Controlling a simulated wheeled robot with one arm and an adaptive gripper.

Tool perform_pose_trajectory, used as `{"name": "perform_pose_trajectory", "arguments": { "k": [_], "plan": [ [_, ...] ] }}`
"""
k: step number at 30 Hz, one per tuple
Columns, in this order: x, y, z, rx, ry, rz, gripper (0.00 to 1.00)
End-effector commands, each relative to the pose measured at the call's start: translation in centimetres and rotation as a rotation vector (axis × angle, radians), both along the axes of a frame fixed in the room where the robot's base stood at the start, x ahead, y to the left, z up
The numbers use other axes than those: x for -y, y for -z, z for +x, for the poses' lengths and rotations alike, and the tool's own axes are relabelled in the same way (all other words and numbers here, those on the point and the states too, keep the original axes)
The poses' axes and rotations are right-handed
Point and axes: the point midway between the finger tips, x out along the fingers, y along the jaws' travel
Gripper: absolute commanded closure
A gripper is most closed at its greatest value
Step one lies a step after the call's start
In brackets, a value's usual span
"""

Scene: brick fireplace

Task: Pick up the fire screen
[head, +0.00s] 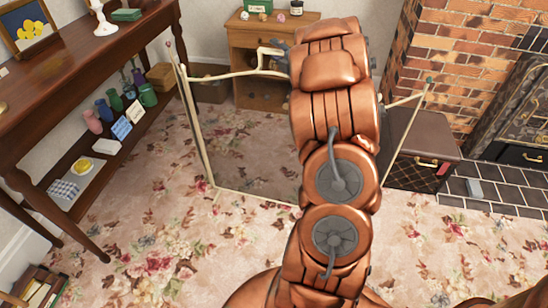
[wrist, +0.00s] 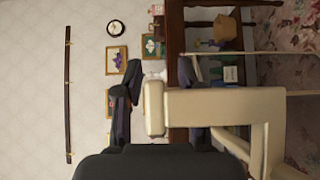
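The fire screen (head: 245,150) has a thin cream-gold frame and a see-through dark mesh panel. It stands on or just above the floral carpet in the head view, partly hidden by my arm. I cannot tell whether its lower edge touches the floor. My gripper (head: 279,48) is mostly hidden behind my arm, at the screen's top rail. In the wrist view, the fingers of my gripper (wrist: 161,72) are apart, with a cream part of the screen's frame (wrist: 154,108) between them. It lies close to the left finger, with a gap on the right.
A dark wooden console table (head: 90,65) with vases and small items stands at left. A small wooden cabinet (head: 250,40) is behind the screen. A dark box (head: 420,150), the brick fireplace (head: 460,45) and its tiled hearth (head: 510,185) are at right. Front carpet is clear.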

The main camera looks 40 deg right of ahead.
Motion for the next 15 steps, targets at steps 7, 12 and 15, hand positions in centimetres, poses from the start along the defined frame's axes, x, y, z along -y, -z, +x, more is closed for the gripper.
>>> {"name": "perform_pose_trajectory", "arguments": {
  "k": [7, 12, 15],
  "plan": [
    [-0.01, -0.06, -0.04, 0.001, 0.0, -0.001, 0.74],
    [0.0, -0.07, -0.05, 0.001, 0.0, -0.001, 0.92],
    [0.0, -0.07, -0.05, 0.001, 0.0, -0.001, 1.0]
  ]
}}
